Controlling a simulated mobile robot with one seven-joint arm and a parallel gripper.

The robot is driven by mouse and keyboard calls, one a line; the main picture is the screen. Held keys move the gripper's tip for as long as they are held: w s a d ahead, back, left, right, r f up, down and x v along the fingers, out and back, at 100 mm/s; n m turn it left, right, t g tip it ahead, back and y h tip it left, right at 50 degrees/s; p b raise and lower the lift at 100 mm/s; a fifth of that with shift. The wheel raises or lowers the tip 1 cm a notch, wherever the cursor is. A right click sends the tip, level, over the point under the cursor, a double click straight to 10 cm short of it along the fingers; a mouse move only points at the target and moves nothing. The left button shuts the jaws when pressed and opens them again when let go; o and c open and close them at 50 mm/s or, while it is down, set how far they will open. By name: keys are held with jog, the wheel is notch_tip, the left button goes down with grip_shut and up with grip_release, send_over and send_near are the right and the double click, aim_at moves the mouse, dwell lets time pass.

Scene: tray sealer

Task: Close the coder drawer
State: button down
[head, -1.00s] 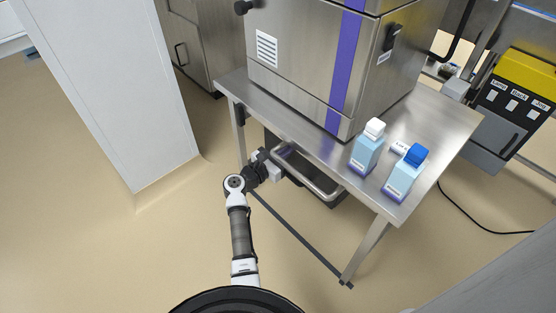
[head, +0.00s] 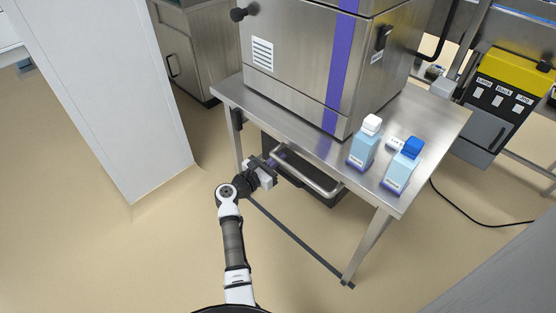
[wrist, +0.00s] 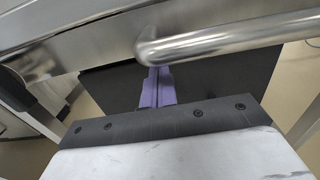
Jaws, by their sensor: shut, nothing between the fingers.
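The coder drawer (head: 325,198) is a dark box under the steel table, with a bright metal bar handle (head: 312,176) along its front. In the head view its front shows just below the table's front edge. My gripper (head: 273,162) is at the left end of this handle, with its fingers shut and empty. In the wrist view the purple fingers (wrist: 157,88) point at the drawer's dark surface (wrist: 215,78), just below the bent left end of the handle (wrist: 230,38). I cannot tell whether they touch it. How far out the drawer stands is hard to tell.
The steel table (head: 300,143) carries a large machine with a purple stripe. A white-capped bottle (head: 363,148) and a blue-capped bottle (head: 402,170) stand at its right end. A table leg (head: 367,246) is right of the drawer. The floor in front is open.

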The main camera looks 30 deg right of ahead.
jog(key=v, duration=1)
jog(key=shift+a+b, duration=0.25)
jog(key=shift+b, duration=0.15)
